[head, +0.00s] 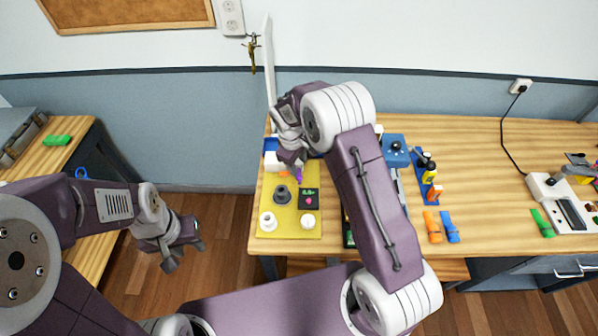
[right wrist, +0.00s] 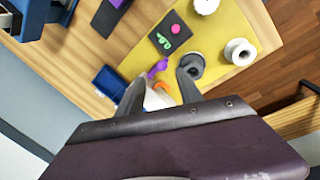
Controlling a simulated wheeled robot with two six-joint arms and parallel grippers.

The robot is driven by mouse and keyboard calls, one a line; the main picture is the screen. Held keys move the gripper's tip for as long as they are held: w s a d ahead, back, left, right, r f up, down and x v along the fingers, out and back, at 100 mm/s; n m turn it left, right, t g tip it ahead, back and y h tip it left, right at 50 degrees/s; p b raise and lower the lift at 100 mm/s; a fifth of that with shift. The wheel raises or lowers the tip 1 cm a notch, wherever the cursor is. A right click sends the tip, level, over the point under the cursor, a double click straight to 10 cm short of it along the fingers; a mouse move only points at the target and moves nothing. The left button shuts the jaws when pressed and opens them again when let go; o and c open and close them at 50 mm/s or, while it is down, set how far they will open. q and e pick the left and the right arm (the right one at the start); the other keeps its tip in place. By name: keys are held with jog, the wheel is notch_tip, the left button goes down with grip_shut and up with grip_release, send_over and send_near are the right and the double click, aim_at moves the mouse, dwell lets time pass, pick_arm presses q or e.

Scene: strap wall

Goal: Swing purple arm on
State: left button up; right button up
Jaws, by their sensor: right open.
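The purple arm (head: 299,174) is a small lever on the yellow panel (head: 264,206), just above a black square display (head: 309,199) with green marks and a pink dot. In the right wrist view the purple arm (right wrist: 158,68) lies slanted between my fingertips, with no clear contact. My right gripper (head: 291,160) is open over the panel's far end; its spread fingers (right wrist: 161,78) show in the wrist view. The head view hides part of the lever behind this gripper. My left gripper (head: 186,256) is open and empty, over the floor left of the table.
The panel also carries a dark round knob (head: 282,194), white knobs (head: 268,221), an orange piece (right wrist: 166,87) and a white block (head: 271,161). A blue device (head: 396,152) and blue-orange clips (head: 432,227) lie to the right.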

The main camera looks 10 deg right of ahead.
aim_at(299, 176)
jog(key=f, duration=0.2)
jog(key=f+p, duration=0.1)
jog(key=f, duration=0.2)
jog(key=w+f+p, duration=0.1)
jog(key=f, duration=0.1)
jog(key=shift+d+f, duration=0.15)
jog(key=shift+d, duration=0.05)
jog(key=shift+d+f, duration=0.2)
jog(key=shift+f, duration=0.2)
jog(key=shift+a, duration=0.1)
jog(key=shift+c, duration=0.3)
grip_shut()
jog(key=m+b, duration=0.1)
jog(key=a+m+b, duration=0.1)
jog(key=b, duration=0.1)
jog(key=shift+w+f, duration=0.25)
jog(key=shift+w, duration=0.05)
jog(key=shift+a+r+m, duration=0.1)
jog(key=shift+r+m, duration=0.2)
jog(key=shift+m, duration=0.1)
